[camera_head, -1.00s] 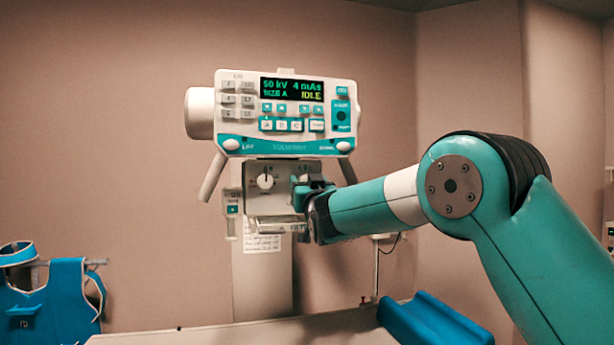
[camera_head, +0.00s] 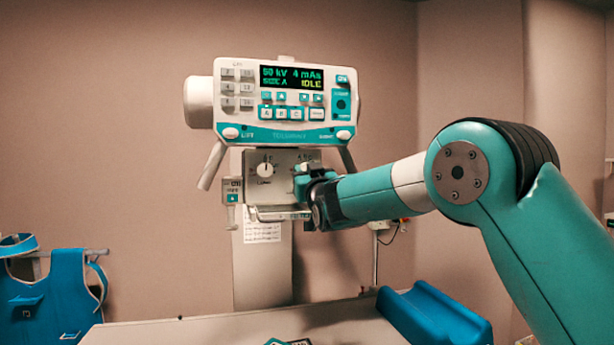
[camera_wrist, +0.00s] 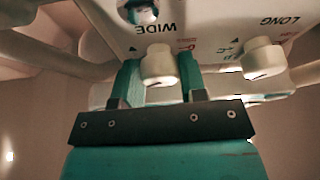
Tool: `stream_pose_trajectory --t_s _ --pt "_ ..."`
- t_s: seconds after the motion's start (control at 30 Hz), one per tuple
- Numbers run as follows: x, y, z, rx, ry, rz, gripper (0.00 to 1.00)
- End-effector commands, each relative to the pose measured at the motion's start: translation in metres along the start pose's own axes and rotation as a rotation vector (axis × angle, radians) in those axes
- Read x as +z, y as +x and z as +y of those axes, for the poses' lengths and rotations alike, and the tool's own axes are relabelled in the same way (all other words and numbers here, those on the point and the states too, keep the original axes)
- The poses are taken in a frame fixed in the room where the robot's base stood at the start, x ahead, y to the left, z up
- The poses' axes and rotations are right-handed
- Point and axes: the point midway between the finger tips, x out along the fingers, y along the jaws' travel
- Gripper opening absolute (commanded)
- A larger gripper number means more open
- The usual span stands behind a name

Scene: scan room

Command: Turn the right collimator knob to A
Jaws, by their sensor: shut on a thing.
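The collimator panel (camera_head: 255,192) hangs under the control console. Its left knob (camera_head: 265,170) is white and round and stands free. My gripper (camera_head: 304,182) is at the panel's right side, and its fingers hide most of the right knob there. In the wrist view my gripper (camera_wrist: 160,80) has one teal finger on each side of a white knob (camera_wrist: 158,65), shut on it. The other knob (camera_wrist: 262,57) shows to the right in that view, apart from the fingers. The letter that the held knob points to cannot be read.
The console (camera_head: 240,100) with its lit display is just above my gripper, with a handle (camera_head: 212,165) slanting down at its left. Below are a table (camera_head: 170,335) and a blue padded support (camera_head: 435,315). A blue apron (camera_head: 50,300) hangs at the left.

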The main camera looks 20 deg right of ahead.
Motion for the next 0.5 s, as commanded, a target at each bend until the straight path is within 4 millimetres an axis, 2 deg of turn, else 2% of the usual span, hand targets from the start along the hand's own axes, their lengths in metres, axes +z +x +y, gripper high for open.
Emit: stream_pose_trajectory --t_s 0.5 --pt "0.0029 -0.0015 0.0032 -0.173 -0.423 0.004 0.15"
